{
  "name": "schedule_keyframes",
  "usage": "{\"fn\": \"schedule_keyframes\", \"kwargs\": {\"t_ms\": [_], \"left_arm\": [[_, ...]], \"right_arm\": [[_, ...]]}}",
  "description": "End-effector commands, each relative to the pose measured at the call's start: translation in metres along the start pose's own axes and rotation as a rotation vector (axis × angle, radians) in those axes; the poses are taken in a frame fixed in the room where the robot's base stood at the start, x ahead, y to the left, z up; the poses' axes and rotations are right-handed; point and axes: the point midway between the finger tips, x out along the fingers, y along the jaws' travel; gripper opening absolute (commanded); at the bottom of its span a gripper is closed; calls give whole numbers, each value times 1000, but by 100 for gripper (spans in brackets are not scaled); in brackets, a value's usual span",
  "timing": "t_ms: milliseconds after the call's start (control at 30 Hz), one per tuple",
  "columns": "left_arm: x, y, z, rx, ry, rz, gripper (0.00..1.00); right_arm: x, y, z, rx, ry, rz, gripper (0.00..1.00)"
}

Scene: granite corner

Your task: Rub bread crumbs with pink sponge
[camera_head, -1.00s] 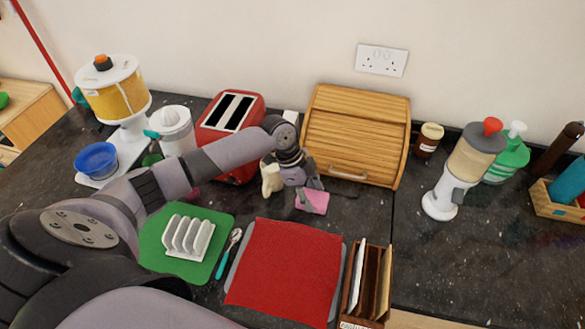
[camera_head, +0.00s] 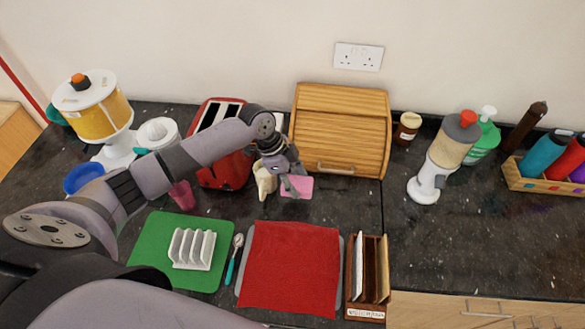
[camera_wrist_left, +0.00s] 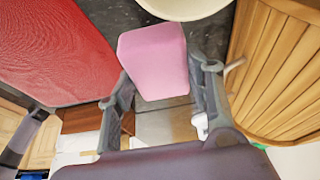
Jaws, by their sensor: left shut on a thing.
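A pink sponge (camera_head: 297,187) is held in my left gripper (camera_head: 284,188), in front of the wooden bread bin on the dark counter. In the left wrist view the sponge (camera_wrist_left: 155,60) sits between the two grey fingers of the left gripper (camera_wrist_left: 160,80). From the head view I cannot tell whether the sponge touches the counter. I can make out no bread crumbs; they are too small or hidden. My right gripper is not in view.
The wooden bread bin (camera_head: 342,120) stands behind the gripper, the red toaster (camera_head: 222,172) to its left. A red cloth (camera_head: 290,268), a green mat (camera_head: 150,245) with a white rack (camera_head: 191,248) and a wooden letter holder (camera_head: 368,270) lie in front. Counter right of them is clear.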

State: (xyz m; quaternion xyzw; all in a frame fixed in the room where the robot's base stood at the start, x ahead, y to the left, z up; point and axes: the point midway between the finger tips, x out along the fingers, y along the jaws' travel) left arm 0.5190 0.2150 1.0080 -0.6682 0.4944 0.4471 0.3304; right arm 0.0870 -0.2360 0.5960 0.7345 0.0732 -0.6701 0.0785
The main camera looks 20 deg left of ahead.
Motion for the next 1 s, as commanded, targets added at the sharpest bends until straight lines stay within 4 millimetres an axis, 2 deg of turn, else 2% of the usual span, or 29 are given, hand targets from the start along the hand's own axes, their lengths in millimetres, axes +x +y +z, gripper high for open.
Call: {"fn": "schedule_keyframes", "kwargs": {"t_ms": [100, 300, 833, 1000], "left_arm": [[-11, -2, -8, -2, 1, -3, 25], [-19, -3, -14, -5, 1, -3, 25], [-19, -3, -14, -7, 1, -4, 25], [-17, 0, -18, -61, 2, -28, 25]], "right_arm": [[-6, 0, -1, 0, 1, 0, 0], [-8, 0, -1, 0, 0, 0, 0], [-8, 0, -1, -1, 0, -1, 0], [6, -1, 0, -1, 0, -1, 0]]}}
